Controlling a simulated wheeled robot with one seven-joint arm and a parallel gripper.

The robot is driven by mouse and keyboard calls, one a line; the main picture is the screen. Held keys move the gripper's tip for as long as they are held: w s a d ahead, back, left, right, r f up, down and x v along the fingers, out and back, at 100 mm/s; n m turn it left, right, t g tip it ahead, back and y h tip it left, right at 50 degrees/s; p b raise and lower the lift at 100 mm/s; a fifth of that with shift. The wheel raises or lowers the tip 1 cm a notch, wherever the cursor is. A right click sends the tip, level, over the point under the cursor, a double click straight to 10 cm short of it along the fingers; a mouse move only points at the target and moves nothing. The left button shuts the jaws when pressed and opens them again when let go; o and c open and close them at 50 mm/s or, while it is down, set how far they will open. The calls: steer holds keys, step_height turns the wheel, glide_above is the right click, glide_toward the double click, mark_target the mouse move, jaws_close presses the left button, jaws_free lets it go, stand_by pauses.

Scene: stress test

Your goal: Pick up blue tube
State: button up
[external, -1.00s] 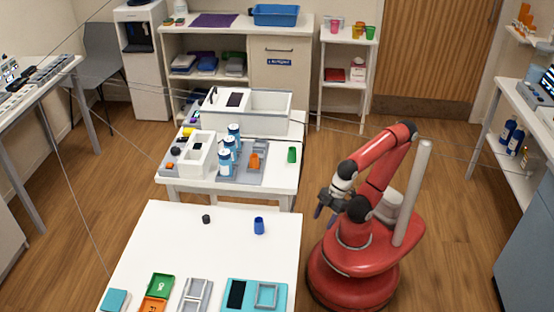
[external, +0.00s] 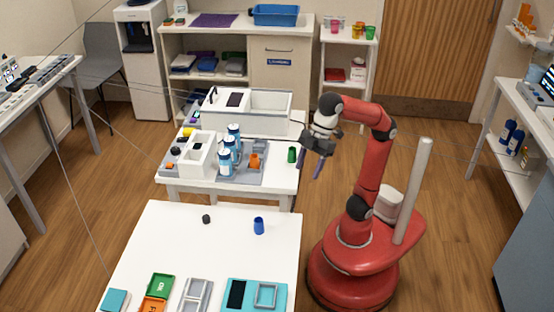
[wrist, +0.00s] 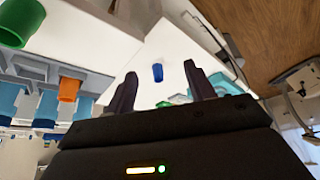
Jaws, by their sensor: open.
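The blue tube (external: 259,226) stands upright on the near white table (external: 180,240), right of the table's middle. It also shows small in the wrist view (wrist: 157,73), beyond and between my two dark fingers. My gripper (external: 316,168) is open and empty. It is raised in the air off the right edge of the middle table, well apart from the blue tube and behind it in the external view. The fingers also show in the wrist view (wrist: 160,88).
A green tube (external: 292,155) stands on the middle table close to my gripper. Blue-and-white cans (external: 225,163) and an orange piece (external: 256,161) are left of it. A small black cap (external: 206,219) and trays (external: 255,295) lie on the near table; its middle is mostly clear.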

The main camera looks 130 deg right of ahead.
steer(key=w+d+n+p, duration=0.1)
steer(key=w+n, duration=0.1)
steer(key=w, duration=1.1)
steer(key=y+p, duration=0.1)
glide_toward(257, 229)
steer(key=shift+n+g, duration=0.4)
steer(key=x, duration=0.4)
steer(key=b+x, duration=0.1)
steer(key=x, duration=0.3)
steer(key=shift+w+d+f, duration=0.15)
steer(key=shift+w+f, duration=0.2)
steer(key=c, duration=1)
steer(key=shift+c, duration=0.2)
